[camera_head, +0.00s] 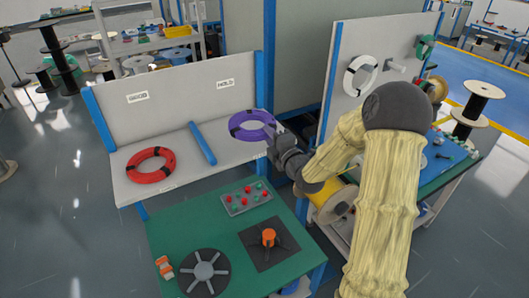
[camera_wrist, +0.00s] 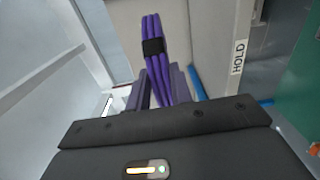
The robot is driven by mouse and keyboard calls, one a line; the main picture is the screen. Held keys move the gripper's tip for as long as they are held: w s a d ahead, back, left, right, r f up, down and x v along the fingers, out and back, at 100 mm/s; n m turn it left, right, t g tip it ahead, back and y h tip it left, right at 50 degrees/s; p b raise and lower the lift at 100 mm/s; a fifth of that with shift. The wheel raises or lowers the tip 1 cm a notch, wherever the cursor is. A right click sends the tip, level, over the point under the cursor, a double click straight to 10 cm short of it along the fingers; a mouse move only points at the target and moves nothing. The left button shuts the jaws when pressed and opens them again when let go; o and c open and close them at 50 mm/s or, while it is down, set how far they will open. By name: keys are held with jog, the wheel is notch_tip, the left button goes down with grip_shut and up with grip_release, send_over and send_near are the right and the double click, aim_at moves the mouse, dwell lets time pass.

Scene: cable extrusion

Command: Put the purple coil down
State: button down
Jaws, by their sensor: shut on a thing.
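The purple coil (camera_head: 234,121) is at the right side of the white shelf (camera_head: 185,173), beneath the HOLD sign (camera_head: 225,83). My gripper (camera_head: 271,138) is shut on the coil's right edge. In the wrist view the purple coil (camera_wrist: 152,28) runs up from between the two fingers (camera_wrist: 168,92), with a black band around its strands. The HOLD label (camera_wrist: 238,58) shows to its right there. I cannot tell whether the coil touches the shelf.
A blue divider (camera_head: 202,143) splits the shelf. A red coil (camera_head: 133,167) lies left of it. In front, a green table (camera_head: 215,240) holds a tray of buttons (camera_head: 236,205), an orange-topped fixture (camera_head: 268,238) and a dark spoked disc (camera_head: 204,271). A white coil (camera_head: 349,83) hangs on the right panel.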

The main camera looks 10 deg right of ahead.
jog(key=shift+f+p, duration=0.65)
jog(key=shift+f, duration=1.45)
jog(key=shift+d+f+p, duration=0.1)
jog(key=shift+f+p, duration=0.65)
jog(key=shift+f, duration=1.15)
jog(key=shift+f, duration=0.15)
jog(key=c, duration=1.2)
grip_release()
jog(key=shift+c, duration=0.2)
